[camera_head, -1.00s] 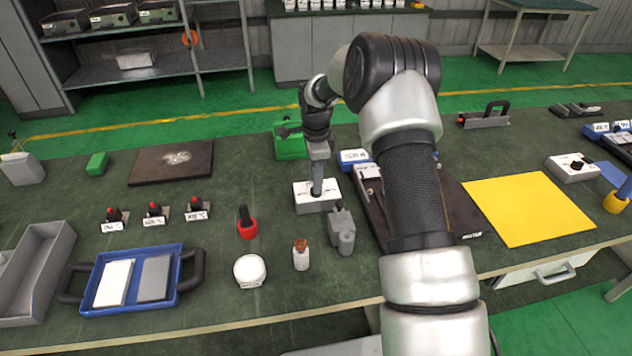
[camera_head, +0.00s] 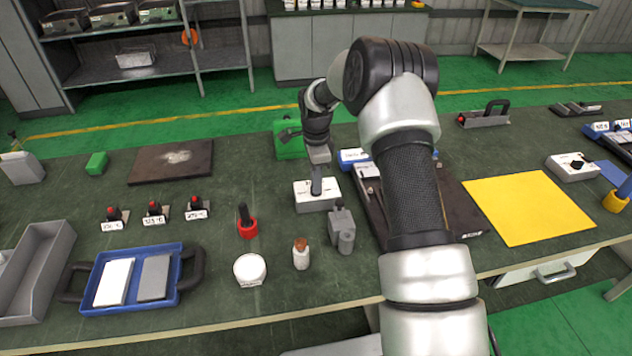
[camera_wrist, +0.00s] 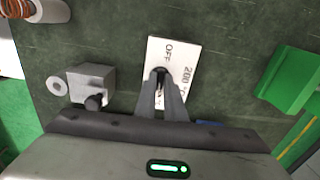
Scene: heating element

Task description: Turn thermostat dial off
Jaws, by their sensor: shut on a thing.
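The thermostat (camera_head: 309,202) is a box with grey sides and a white top, standing on the bench in front of my arm. In the wrist view its white face (camera_wrist: 181,55) shows the printed labels "OFF" at the far end and "200 °C" at the right. My gripper (camera_head: 316,192) reaches down onto it. In the wrist view my gripper (camera_wrist: 162,76) is shut on the small black dial (camera_wrist: 162,70) near the middle of the face. The fingers cover most of the dial, so I cannot tell which way it points.
A grey metal fixture (camera_head: 342,231) stands close beside the thermostat, and a green block (camera_head: 289,147) behind it. A red-based tool (camera_head: 247,226), a small bottle (camera_head: 301,255) and a white jar (camera_head: 250,270) stand nearby. A second white dial box (camera_head: 573,168) is far right.

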